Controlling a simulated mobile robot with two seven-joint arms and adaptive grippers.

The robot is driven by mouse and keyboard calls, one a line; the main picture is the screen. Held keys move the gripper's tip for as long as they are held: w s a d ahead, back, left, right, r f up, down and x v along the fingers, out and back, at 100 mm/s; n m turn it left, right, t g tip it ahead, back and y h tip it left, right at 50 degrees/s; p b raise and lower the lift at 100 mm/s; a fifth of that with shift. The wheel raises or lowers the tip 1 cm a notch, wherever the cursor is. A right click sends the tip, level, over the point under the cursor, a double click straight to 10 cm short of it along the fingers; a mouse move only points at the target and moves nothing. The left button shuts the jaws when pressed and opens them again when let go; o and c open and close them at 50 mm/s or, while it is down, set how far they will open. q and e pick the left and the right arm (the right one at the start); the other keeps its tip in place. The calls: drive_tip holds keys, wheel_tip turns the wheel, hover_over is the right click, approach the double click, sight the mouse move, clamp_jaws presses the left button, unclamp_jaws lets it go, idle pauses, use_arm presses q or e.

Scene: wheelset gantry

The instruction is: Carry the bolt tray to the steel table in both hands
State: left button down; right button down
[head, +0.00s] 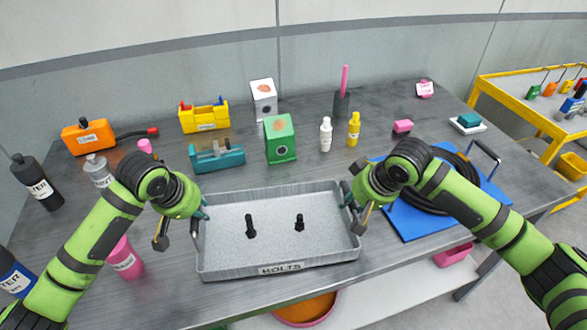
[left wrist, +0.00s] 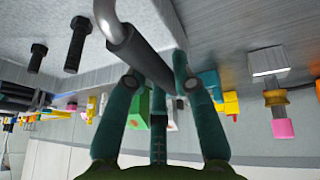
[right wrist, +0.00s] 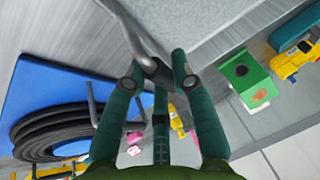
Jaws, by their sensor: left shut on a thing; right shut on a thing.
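The grey bolt tray (head: 275,262), labelled BOLTS, is on or just above the grey table (head: 180,285); I cannot tell which. Two black bolts lie in it, a left bolt (head: 250,227) and a right bolt (head: 299,222). My left gripper (head: 203,213) is shut on the tray's left handle, which shows as a grey bar in the left wrist view (left wrist: 130,45). My right gripper (head: 352,204) is shut on the tray's right handle, which shows in the right wrist view (right wrist: 150,60). The tray looks about level.
A blue mat (head: 415,225) with a coiled black hose lies close right of the tray. A teal tape dispenser (head: 217,158) and green box (head: 280,140) stand behind it. A yellow-framed table (head: 487,99) stands at far right.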

use_arm(q)
drive_tip(key=shift+w+a+f, duration=0.1)
drive_tip(key=shift+a+f, duration=0.05)
drive_tip(key=shift+f, duration=0.25)
use_arm(e)
drive_tip(key=shift+f, duration=0.5)
use_arm(q)
drive_tip(key=c, duration=1)
unclamp_jaws()
drive_tip(key=shift+r, duration=0.2)
drive_tip(key=shift+c, duration=0.2)
use_arm(e)
drive_tip(key=c, duration=1)
unclamp_jaws()
drive_tip(key=shift+r, duration=0.15)
drive_tip(key=shift+c, duration=0.2)
drive_tip(key=shift+s, duration=0.1)
drive_tip(key=shift+r, duration=0.1)
drive_tip(key=shift+d+r, duration=0.1)
drive_tip(key=shift+r, duration=0.35)
use_arm(q)
drive_tip(key=v, duration=1.2)
use_arm(e)
drive_tip(key=v, duration=1.1)
drive_tip(key=shift+s+d, duration=0.1)
drive_tip(key=shift+s, duration=0.1)
